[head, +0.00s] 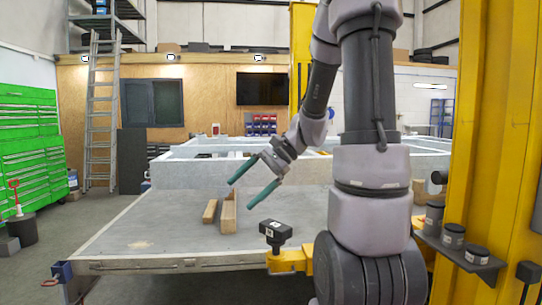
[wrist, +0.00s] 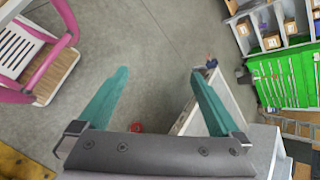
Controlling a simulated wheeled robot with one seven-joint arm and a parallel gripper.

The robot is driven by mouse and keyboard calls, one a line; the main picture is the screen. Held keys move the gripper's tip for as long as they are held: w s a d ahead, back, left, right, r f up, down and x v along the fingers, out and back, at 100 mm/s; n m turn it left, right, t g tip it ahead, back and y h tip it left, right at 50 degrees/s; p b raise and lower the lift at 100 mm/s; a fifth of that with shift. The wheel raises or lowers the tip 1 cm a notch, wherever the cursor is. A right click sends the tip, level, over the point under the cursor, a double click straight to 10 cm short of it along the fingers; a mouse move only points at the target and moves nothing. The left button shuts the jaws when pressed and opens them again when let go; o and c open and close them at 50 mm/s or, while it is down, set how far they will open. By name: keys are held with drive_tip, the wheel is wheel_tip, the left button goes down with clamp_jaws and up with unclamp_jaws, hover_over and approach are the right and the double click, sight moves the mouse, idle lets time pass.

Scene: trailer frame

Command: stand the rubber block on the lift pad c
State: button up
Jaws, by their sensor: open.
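My gripper (head: 241,194) has two teal fingers, spread apart with nothing between them. It hangs in the air above the grey trailer bed, over the wooden blocks. In the wrist view the gripper (wrist: 160,74) is also open and empty, with bare floor beyond it. A black piece with pale marks (head: 275,232) stands at the bed's front edge, above a yellow lift arm (head: 287,262). I cannot tell whether it is the rubber block, the lift pad, or both. The gripper is apart from it, up and to the left. No letter c is readable.
Two wooden blocks (head: 228,212) lie on the trailer bed (head: 150,236). Several black round pieces (head: 453,235) sit on a small shelf on the yellow post (head: 490,130) at right. Green tool cabinets (head: 30,130) stand far left. The bed's left part is mostly clear.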

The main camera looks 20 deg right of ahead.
drive_tip(key=s+d+r+n+t+h, duration=0.2)
drive_tip(key=s+r+n+t+h, duration=0.3)
drive_tip(key=s+r, duration=0.5)
drive_tip(key=shift+s+r+n+h, duration=0.15)
drive_tip(key=shift+s+n+h, duration=0.45)
drive_tip(key=shift+n+h, duration=0.55)
drive_tip(key=shift+d, duration=0.1)
